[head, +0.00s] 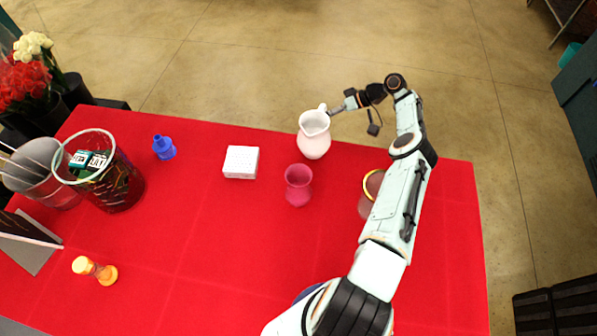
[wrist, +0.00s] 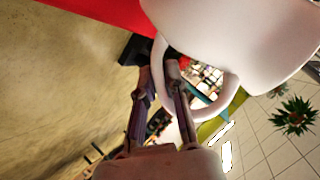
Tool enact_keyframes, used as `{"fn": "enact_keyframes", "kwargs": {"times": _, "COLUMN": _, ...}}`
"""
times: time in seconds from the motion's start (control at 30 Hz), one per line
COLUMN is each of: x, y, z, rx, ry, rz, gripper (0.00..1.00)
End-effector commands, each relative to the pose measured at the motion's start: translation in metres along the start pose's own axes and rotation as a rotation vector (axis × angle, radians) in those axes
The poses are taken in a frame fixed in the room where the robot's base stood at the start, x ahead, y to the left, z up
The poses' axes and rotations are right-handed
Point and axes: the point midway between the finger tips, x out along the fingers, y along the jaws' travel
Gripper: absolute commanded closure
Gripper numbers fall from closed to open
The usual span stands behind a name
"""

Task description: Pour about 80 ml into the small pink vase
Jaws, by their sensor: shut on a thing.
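The small pink vase (head: 298,185) stands upright on the red table, near its middle. A white pitcher (head: 314,136) is just behind it and slightly to the right, near the table's back edge, and looks close to upright. My gripper (head: 342,106) is shut on the pitcher's handle from the right. In the wrist view the white pitcher (wrist: 235,35) fills the upper right, and my gripper's fingers (wrist: 160,80) reach to its looped handle. I cannot tell whether the pitcher touches the table, and the liquid inside is not visible.
A white box (head: 241,162) and a blue bottle (head: 164,147) stand left of the vase. A glass with a yellow rim (head: 373,184) is partly hidden by my arm. A large clear container (head: 118,185) and an orange hourglass-like item (head: 95,270) are at left. The red table (head: 215,240) is clear at front centre.

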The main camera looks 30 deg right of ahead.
Motion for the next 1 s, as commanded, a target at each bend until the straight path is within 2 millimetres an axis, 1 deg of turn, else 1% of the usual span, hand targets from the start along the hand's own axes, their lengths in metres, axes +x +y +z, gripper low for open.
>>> {"fn": "enact_keyframes", "kwargs": {"times": 0.37, "x": -0.002, "y": -0.005, "z": -0.002, "rx": -0.046, "ry": -0.004, "rz": -0.009, "gripper": 1.00}}
{"fn": "enact_keyframes", "kwargs": {"times": 0.57, "x": -0.004, "y": -0.011, "z": -0.003, "rx": -0.097, "ry": 0.002, "rz": 0.021, "gripper": 1.00}}
{"fn": "enact_keyframes", "kwargs": {"times": 0.93, "x": -0.002, "y": -0.029, "z": -0.010, "rx": -0.216, "ry": 0.013, "rz": 0.077, "gripper": 1.00}}
{"fn": "enact_keyframes", "kwargs": {"times": 1.0, "x": -0.005, "y": -0.032, "z": -0.010, "rx": -0.232, "ry": 0.019, "rz": 0.097, "gripper": 1.00}}
